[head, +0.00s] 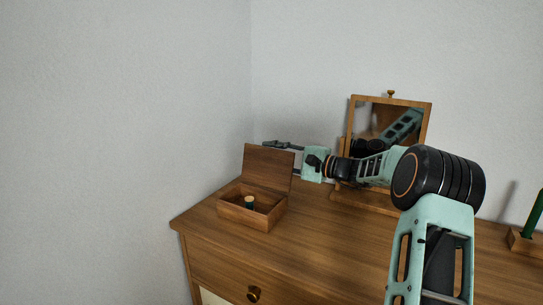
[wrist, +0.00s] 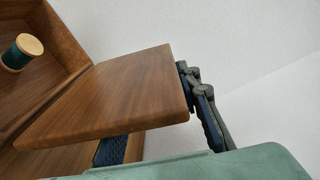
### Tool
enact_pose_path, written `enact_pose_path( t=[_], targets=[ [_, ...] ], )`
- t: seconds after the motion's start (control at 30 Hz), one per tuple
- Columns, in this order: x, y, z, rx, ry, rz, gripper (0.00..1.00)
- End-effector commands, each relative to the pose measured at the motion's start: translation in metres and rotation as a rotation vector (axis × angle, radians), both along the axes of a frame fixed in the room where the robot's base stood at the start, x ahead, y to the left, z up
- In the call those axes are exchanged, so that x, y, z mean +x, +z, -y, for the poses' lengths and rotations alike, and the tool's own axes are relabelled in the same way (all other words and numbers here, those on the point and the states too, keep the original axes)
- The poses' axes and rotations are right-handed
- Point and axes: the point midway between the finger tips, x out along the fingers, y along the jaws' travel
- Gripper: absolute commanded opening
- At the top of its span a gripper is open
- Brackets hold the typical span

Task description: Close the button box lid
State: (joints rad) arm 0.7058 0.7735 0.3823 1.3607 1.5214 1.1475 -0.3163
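The wooden button box (head: 251,212) stands on the dresser top near its left end. Its lid (head: 268,167) is raised, standing up and leaning slightly back from the rear edge. In the wrist view the lid (wrist: 115,92) fills the middle. A green spool with a pale wooden top (head: 249,202) is inside the box; it also shows in the wrist view (wrist: 22,52). My gripper (head: 283,152) is behind the lid, its fingers spread apart. The lid partly hides the fingers. I cannot tell whether a finger touches it.
A wood-framed mirror (head: 390,98) stands behind my arm and reflects it. A wooden block holding a green item (head: 525,242) is at the far right. The dresser top (head: 315,240) is clear in front. Walls rise at the left and back.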

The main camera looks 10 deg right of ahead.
Motion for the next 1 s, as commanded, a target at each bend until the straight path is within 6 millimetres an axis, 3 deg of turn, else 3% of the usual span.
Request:
enact_pose_path(
  t=[0.1,0.37,1.0],
  targets=[
    [-0.0002,-0.0001,0.0001,0.000,0.000,0.000,0.29],
    [-0.0003,-0.0003,0.0002,-0.001,0.000,-0.001,0.00],
    [0.0052,0.0001,-0.0021,-0.027,0.000,0.027,0.00]
  ],
)
